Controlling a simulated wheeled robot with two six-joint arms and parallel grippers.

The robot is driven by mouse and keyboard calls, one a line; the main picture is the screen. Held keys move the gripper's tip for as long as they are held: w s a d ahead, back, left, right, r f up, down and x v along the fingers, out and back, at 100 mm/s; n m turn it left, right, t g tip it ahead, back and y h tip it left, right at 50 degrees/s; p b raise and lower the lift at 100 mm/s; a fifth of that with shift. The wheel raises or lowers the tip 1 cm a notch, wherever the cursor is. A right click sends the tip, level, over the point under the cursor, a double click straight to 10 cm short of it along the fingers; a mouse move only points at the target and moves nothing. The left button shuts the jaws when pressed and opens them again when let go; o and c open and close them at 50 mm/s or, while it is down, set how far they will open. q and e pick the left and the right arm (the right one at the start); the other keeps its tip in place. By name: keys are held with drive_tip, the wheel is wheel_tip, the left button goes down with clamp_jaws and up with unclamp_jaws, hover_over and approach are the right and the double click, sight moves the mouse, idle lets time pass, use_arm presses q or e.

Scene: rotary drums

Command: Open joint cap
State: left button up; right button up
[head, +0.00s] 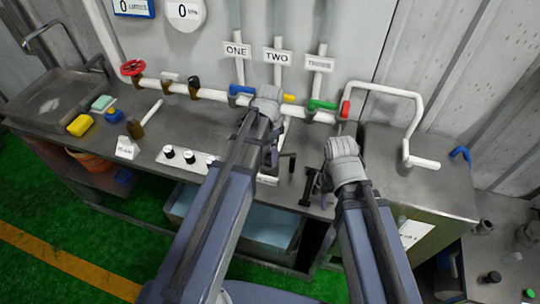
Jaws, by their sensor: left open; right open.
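No part is clearly marked as the joint cap, and I cannot tell which fitting it is. A white pipe (213,95) runs along the wall behind the counter, with a brown fitting (194,86) and blue (241,90), yellow (289,98), green (322,105) and red (345,109) handles. My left gripper (272,158) is over the counter below the TWO sign, open, and its arm hides part of the pipe. My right gripper (314,186) is open over the counter further right. I see nothing held in either one; contact is unclear.
A sink (62,100), a yellow sponge (80,125) and a short white pipe with a brown end (136,130) are at left. Black knobs (189,157) sit at the front edge. A bent white pipe (414,120) rises at right. A lower shelf (515,250) holds small parts.

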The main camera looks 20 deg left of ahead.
use_arm(q)
drive_tip(key=shift+f, duration=0.1)
drive_tip(key=shift+c, duration=0.4)
clamp_jaws()
idle(0.4)
